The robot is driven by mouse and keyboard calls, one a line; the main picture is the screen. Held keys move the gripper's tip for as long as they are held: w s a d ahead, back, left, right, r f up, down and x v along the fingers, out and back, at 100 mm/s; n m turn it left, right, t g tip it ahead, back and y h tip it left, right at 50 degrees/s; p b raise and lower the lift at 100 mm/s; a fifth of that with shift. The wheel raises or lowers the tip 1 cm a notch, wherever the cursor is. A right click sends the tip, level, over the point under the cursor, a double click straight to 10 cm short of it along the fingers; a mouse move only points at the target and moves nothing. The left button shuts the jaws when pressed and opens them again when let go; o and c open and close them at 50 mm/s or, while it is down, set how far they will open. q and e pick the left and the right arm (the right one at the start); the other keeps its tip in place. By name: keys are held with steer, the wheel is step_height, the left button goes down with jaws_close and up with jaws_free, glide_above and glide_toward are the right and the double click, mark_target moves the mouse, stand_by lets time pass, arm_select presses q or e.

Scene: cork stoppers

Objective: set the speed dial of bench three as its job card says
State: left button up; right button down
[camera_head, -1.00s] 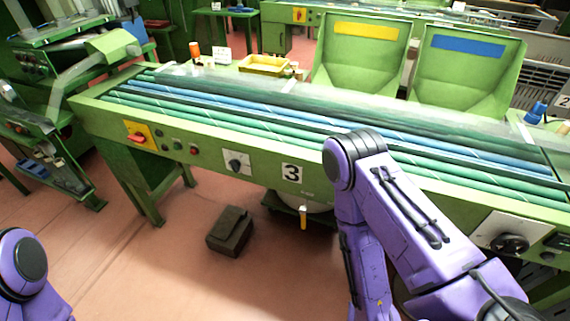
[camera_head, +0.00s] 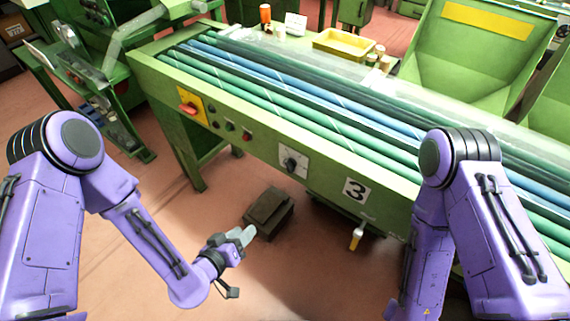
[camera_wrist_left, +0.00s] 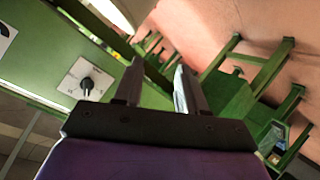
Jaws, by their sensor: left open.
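Bench three (camera_head: 330,190) is a green roller bench with a "3" plate (camera_head: 356,190) on its front. Its speed dial (camera_head: 291,162) is a black knob on a white square plate, left of the "3". The dial also shows in the left wrist view (camera_wrist_left: 87,84), left of the fingers. A small white card (camera_head: 295,24) stands on the bench's far side; its writing is too small to read. My left gripper (camera_head: 246,236) is open and empty, low in front of the bench and apart from the dial. My right gripper is out of view; only its arm shows at right.
A red switch on a yellow plate (camera_head: 190,107) and small buttons (camera_head: 230,126) sit left of the dial. A dark box (camera_head: 269,212) lies on the floor beyond my left gripper. A yellow tray (camera_head: 343,44) stands behind the rollers.

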mark_target(286, 167)
arm_select(q)
steer(key=w+d+r+m+t+h, duration=0.1)
steer(key=w+d+r+t+h, duration=0.15)
steer(key=r, duration=0.35)
steer(key=w+d+r+m+t+h, duration=0.1)
steer(key=w+d+r+m+h, duration=0.15)
steer(key=r, duration=0.25)
steer(key=shift+n, duration=0.45)
steer(key=p+x, duration=0.1)
steer(key=x, duration=0.8)
steer(key=shift+w+d+p, duration=0.1)
steer(key=shift+d+p, duration=0.25)
steer(key=shift+p, duration=0.05)
steer(key=shift+w+d+f, duration=0.1)
steer(key=shift+w+d, duration=0.1)
steer(key=shift+w, duration=0.15)
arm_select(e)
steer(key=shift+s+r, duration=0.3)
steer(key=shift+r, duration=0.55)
arm_select(q)
steer(key=c, duration=0.7)
